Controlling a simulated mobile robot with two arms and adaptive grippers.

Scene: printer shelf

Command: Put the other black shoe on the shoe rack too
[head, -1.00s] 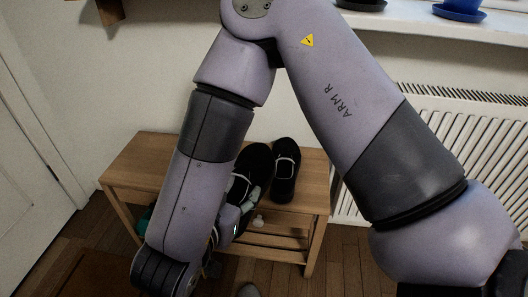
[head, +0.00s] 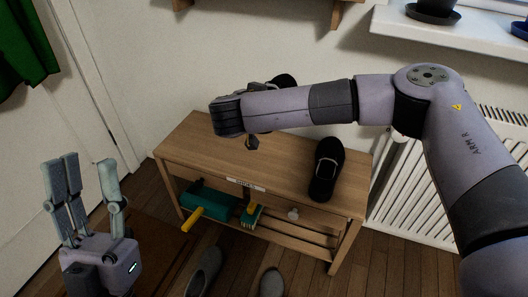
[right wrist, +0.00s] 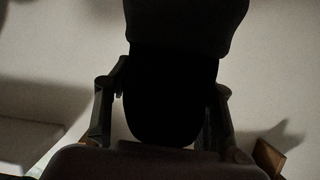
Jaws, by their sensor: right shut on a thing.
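One black shoe (head: 326,170) rests on the right part of the wooden shoe rack's top (head: 285,172). The other black shoe (head: 285,80) shows only partly behind my right forearm, above the rack's back left. In the right wrist view this dark shoe (right wrist: 170,95) stands between the fingers of my right gripper (right wrist: 164,88), which is shut on it. In the head view my right arm hides most of that gripper; whether the shoe touches the rack top cannot be told. My left gripper (head: 88,168) is open and empty, left of the rack.
Teal and yellow items (head: 210,202) lie under the rack's top. Grey slippers (head: 204,272) are on the floor in front. A radiator (head: 400,185) stands right of the rack, below a sill (head: 440,45) with pots. The rack top's front left is clear.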

